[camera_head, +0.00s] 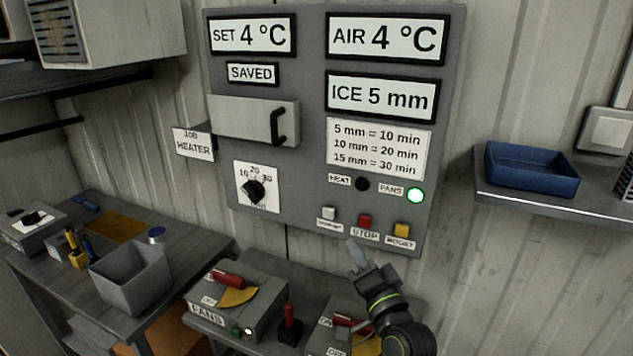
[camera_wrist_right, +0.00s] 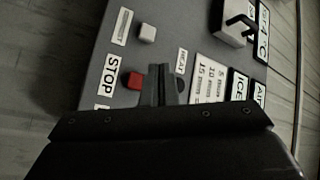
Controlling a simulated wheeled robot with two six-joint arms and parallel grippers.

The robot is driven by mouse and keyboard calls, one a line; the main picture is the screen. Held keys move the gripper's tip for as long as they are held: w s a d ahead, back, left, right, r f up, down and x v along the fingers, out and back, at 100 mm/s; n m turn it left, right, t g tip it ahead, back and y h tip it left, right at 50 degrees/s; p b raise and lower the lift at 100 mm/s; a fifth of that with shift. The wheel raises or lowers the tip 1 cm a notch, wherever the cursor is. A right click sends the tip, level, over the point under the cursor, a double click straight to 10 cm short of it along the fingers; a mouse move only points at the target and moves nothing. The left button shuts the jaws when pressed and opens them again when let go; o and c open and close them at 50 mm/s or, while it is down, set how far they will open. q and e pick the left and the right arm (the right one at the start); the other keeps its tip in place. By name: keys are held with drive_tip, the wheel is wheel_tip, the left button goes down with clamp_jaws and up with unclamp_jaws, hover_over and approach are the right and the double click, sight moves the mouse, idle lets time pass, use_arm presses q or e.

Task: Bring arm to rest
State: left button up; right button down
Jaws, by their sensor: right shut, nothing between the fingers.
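My right gripper (camera_head: 357,254) is shut and empty. In the head view it is just below the lower edge of the grey control panel (camera_head: 300,180), under the STOP label. In the right wrist view the closed fingers (camera_wrist_right: 162,88) point at the panel, beside the red STOP button (camera_wrist_right: 133,79); I cannot tell whether they touch it. The red button shows uncovered in the head view (camera_head: 365,221), between a white button (camera_head: 329,213) and a yellow BOOST button (camera_head: 402,230). My left gripper is not in view.
Below the panel stand a FANS switch box (camera_head: 237,307) with a red handle and a second switch box (camera_head: 335,340), partly behind my right arm. A shelf with a blue tray (camera_head: 530,170) is at right. A grey bin (camera_head: 130,280) stands on the left bench.

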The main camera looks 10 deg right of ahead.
drive_tip(key=s+d+f+n+g, duration=0.1)
drive_tip(key=s+d+f+g, duration=0.1)
drive_tip(key=s+f, duration=0.2)
drive_tip(key=s+d+f+n+g+h, duration=0.1)
drive_tip(key=s+d+f+n+g, duration=0.1)
drive_tip(key=f, duration=0.5)
drive_tip(key=s+d+f+n+g+h, duration=0.1)
drive_tip(key=s+d+f+n+g, duration=0.1)
drive_tip(key=s+f+g, duration=0.2)
drive_tip(key=shift+s+f, duration=0.5)
drive_tip(key=shift+s, duration=0.3)
drive_tip(key=shift+s+f, duration=0.5)
drive_tip(key=shift+s, duration=0.25)
drive_tip(key=s+d+f+n+g+h, duration=0.1)
drive_tip(key=s+d+f+g, duration=0.15)
drive_tip(key=s, duration=0.45)
drive_tip(key=s+d+f+n+g+h, duration=0.1)
drive_tip(key=s+d+f+n+g, duration=0.15)
drive_tip(key=s, duration=0.45)
drive_tip(key=s+d+f+g+h, duration=0.2)
drive_tip(key=s+g, duration=0.1)
drive_tip(key=s, duration=0.5)
wheel_tip(320, 180, down, 26)
drive_tip(key=d+g+y, duration=0.1)
drive_tip(key=d+g, duration=0.1)
drive_tip(key=s+a+f+g, duration=0.1)
drive_tip(key=s+f, duration=1.3)
drive_tip(key=f, duration=0.1)
drive_tip(key=shift+s+a, duration=0.25)
drive_tip(key=shift+a, duration=0.05)
